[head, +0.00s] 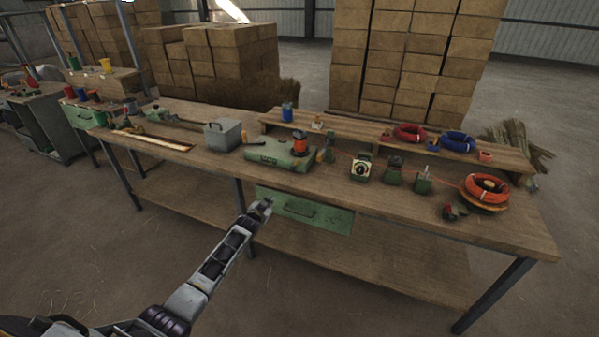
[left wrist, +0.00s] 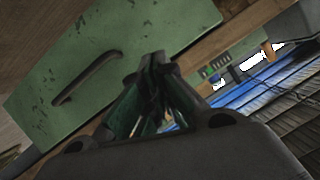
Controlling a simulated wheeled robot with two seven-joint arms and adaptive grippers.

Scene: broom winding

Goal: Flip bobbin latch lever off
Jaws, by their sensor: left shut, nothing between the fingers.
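A green winding machine (head: 280,155) with an orange bobbin (head: 300,143) on top sits in the middle of the workbench. I cannot make out its latch lever at this size. My left gripper (head: 264,204) is shut and empty, below and in front of the machine at the bench's front edge, by the left end of the green drawer (head: 305,213). In the left wrist view the shut fingers (left wrist: 154,62) show in front of the green drawer face (left wrist: 100,60) with its dark handle. My right gripper is not in view.
The wooden workbench (head: 400,207) also holds a grey box (head: 221,136), a green dial device (head: 361,167) and an orange coil (head: 487,187) at right. A raised shelf carries red (head: 409,133) and blue (head: 458,141) coils. Stacked boxes stand behind. The floor in front is clear.

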